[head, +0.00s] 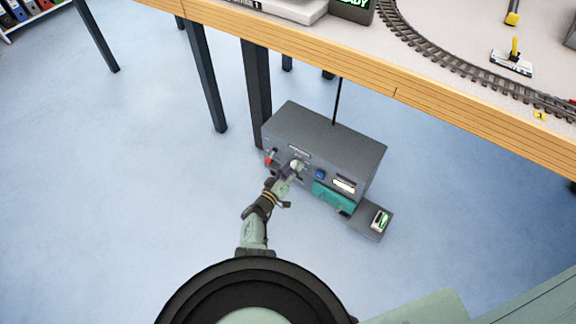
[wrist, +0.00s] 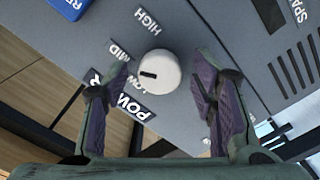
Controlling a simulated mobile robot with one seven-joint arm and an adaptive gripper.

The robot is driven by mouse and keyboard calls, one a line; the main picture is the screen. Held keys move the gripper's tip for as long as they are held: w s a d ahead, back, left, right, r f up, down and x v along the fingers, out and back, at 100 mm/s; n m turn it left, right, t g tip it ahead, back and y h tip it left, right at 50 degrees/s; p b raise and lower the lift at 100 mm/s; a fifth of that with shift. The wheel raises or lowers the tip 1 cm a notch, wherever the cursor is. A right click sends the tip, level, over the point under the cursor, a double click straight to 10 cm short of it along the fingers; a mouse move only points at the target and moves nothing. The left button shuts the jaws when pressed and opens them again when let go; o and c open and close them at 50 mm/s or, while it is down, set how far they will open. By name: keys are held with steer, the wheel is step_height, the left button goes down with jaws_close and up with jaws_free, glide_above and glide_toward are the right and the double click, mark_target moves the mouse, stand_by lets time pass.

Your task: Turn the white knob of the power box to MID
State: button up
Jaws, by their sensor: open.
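The power box (head: 325,150) is a dark grey box on the floor under the table edge. In the wrist view its white knob (wrist: 165,66) is round, with a black mark pointing left, between the MID and LOW labels. The HIGH label (wrist: 148,20) is above the knob, the MID label (wrist: 120,51) upper left, and the LOW label is partly hidden lower left. My gripper (wrist: 163,84) is open, its fingers on both sides of the knob with visible gaps. In the head view my gripper (head: 288,172) is at the box's front, hiding much of the knob.
A red-tipped lever (head: 271,157) is left of my gripper on the box front. A blue button (head: 320,174) and a lit display (head: 344,186) are to the right. A small grey unit (head: 367,224) extends at the box's right. The wooden table edge (head: 350,77) passes above; open floor lies left.

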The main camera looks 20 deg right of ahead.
steer(key=m, duration=0.6)
steer(key=shift+b, duration=0.35)
steer(key=m, duration=0.4)
steer(key=shift+m+b, duration=0.3)
steer(key=shift+m, duration=0.1)
steer(key=shift+s+a+m, duration=0.1)
steer(key=shift+a+m, duration=0.05)
steer(key=shift+m, duration=0.55)
steer(key=p+v, duration=0.5)
steer(key=v, duration=0.5)
steer(key=w+a+r+n+t+y+b, duration=0.1)
steer(key=w+a+r+t, duration=0.3)
steer(key=w+a+r, duration=0.4)
steer(key=w+a+r+n+t+y+b, duration=0.1)
steer(key=w+a+r+t+y, duration=0.3)
steer(key=w+a+r, duration=0.4)
step_height(320, 180, up, 4)
steer(key=shift+a+r+t+b, duration=0.3)
steer(key=shift+a+b, duration=0.1)
steer(key=shift+a, duration=0.8)
